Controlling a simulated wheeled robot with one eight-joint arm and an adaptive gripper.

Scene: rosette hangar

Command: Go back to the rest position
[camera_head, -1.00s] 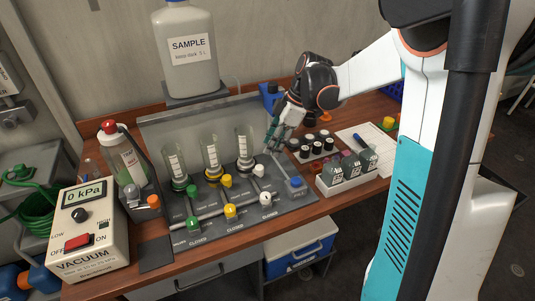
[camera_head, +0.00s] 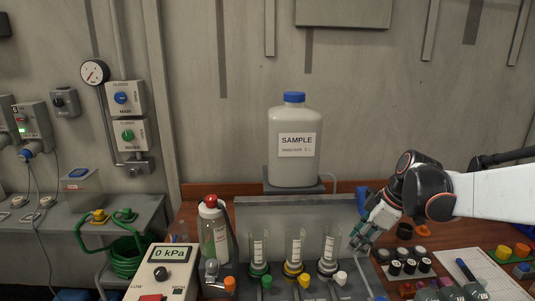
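My gripper (camera_head: 362,238) is at the right of the manifold station, just right of the rightmost clear cylinder. My arm reaches in from the right edge. The fingers are small and partly blurred against the station, so I cannot tell whether they are open or shut. The grey manifold station (camera_head: 285,213) carries three clear cylinders with green (camera_head: 259,254), yellow (camera_head: 295,251) and white-grey (camera_head: 327,254) fittings. The white SAMPLE bottle (camera_head: 295,150) with a blue cap stands on a raised stand behind it.
The vacuum unit (camera_head: 166,270) reads 0 kPa at the lower left, beside a red-capped bottle (camera_head: 214,232). Black-capped vials (camera_head: 409,267), a white sheet (camera_head: 470,268) and dark-capped bottles (camera_head: 450,294) are at the right. A gauge (camera_head: 95,73) and valve boxes hang on the wall.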

